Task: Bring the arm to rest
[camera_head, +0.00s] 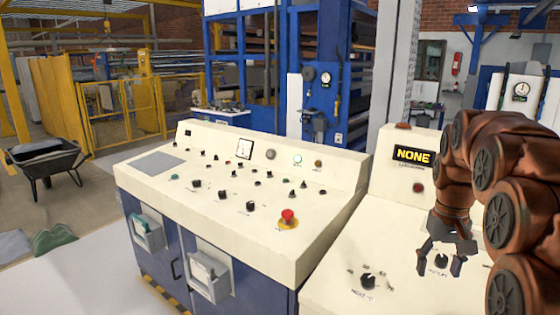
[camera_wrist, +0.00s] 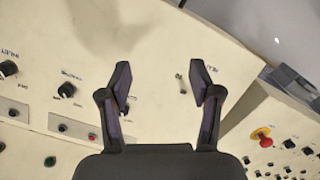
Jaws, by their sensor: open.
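My gripper (camera_head: 442,266) is at the right in the head view, at the end of my brown arm, in front of the right-hand cream control panel. It is open and empty, with a dark knob (camera_head: 441,261) showing between its fingers. In the wrist view my gripper (camera_wrist: 160,97) has its two dark fingers spread over the cream panel surface (camera_wrist: 150,40). A small switch shows between the fingertips there. I cannot tell how far the fingertips are from the panel.
The wide control desk (camera_head: 240,180) carries several knobs and a red emergency button (camera_head: 288,217). Another dark knob (camera_head: 368,281) sits left of my gripper. A "NONE" display (camera_head: 413,155) stands behind it. A wheelbarrow (camera_head: 47,160) and yellow fencing (camera_head: 120,110) are far left.

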